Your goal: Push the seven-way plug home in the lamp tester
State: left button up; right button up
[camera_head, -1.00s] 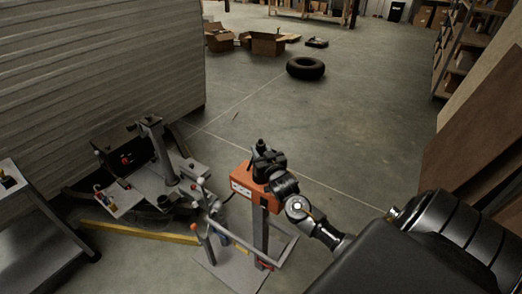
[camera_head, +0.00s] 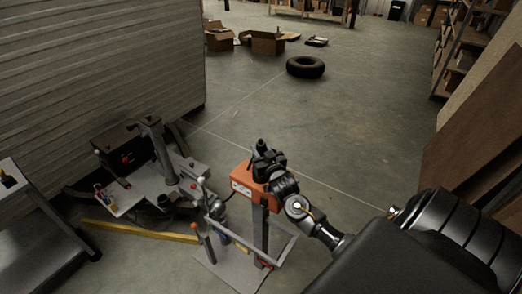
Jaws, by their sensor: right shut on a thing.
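The lamp tester is an orange box (camera_head: 243,182) on a grey post, standing on a flat grey base plate (camera_head: 228,268). My right gripper (camera_head: 264,160) is at the top and right side of the orange box, its arm coming in from the lower right. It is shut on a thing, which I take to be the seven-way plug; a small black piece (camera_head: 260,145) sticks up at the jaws. The gripper hides the plug's contact with the tester, so I cannot tell how deep it sits. My left gripper is not in view.
The camper's ribbed wall (camera_head: 100,60) stands at the left. The grey hitch frame (camera_head: 150,185) with a jack post is left of the tester. A yellow bar (camera_head: 140,232) lies low in front. A tyre (camera_head: 305,67) and open boxes (camera_head: 267,43) lie farther back. The middle floor is clear.

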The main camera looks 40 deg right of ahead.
jog(key=shift+p, duration=0.35)
dwell(0.6)
jog(key=shift+f+b, duration=1.95)
jog(key=shift+f, duration=0.75)
jog(key=o, duration=1.1)
jog(key=shift+a+r, duration=0.1)
jog(key=shift+r, duration=0.05)
jog(key=shift+d, duration=0.25)
jog(key=shift+s+a, duration=0.1)
jog(key=shift+s, duration=0.2)
jog(key=v, duration=0.3)
jog(key=b+v, duration=0.1)
jog(key=v, duration=0.2)
jog(key=b+v, duration=0.1)
jog(key=v, duration=0.1)
jog(key=shift+s+a+f, duration=0.2)
jog(key=shift+s+a, duration=0.05)
jog(key=shift+a, duration=0.3)
jog(key=shift+s+a+r, duration=0.1)
jog(key=shift+s+a, duration=0.05)
jog(key=shift+s, duration=0.55)
